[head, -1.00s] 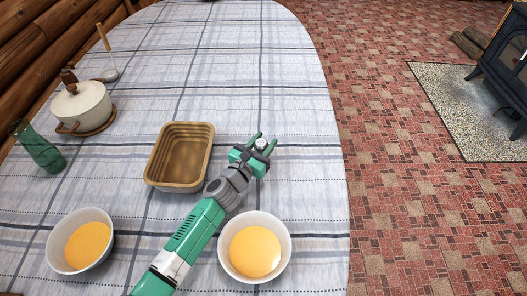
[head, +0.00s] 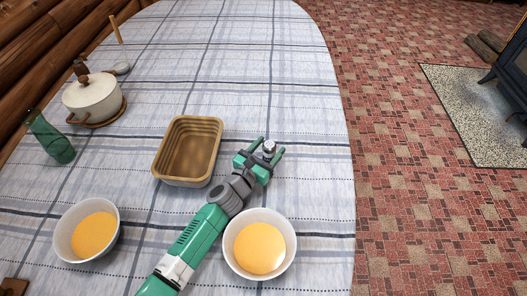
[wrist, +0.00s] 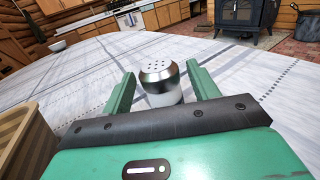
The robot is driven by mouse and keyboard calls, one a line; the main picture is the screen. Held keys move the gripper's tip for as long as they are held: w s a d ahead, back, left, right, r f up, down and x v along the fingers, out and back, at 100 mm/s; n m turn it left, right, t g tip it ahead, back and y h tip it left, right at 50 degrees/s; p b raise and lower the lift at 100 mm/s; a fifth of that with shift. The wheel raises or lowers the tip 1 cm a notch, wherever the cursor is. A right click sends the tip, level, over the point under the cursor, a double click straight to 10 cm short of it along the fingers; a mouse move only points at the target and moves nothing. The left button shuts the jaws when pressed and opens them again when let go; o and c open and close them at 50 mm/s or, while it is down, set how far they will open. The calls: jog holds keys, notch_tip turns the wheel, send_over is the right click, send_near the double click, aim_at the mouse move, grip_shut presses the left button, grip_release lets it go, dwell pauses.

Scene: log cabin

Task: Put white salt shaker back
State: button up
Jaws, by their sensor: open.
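The white salt shaker (wrist: 162,84) has a silver perforated cap and a white body. It stands upright on the tablecloth, and its cap also shows in the head view (head: 269,147). My gripper (head: 267,148) is open, low over the table, with one green finger on each side of the shaker. In the wrist view my gripper (wrist: 160,92) shows gaps between the fingers and the shaker. The lower part of the shaker is hidden behind the gripper's dark front edge.
A tan rectangular basket (head: 160,167) is left of my gripper. Bowls of orange content stand near my arm (head: 290,262) and at left (head: 62,245). A white pot (head: 92,98) and green glass vessel (head: 50,140) stand further left.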

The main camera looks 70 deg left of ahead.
aim_at(266, 153)
jog(key=p+v, duration=0.3)
jog(key=v, duration=0.2)
jog(key=shift+s+d+r, duration=0.15)
jog(key=shift+s+r, duration=0.05)
jog(key=shift+s+d+f, duration=0.15)
jog(key=shift+s, duration=0.05)
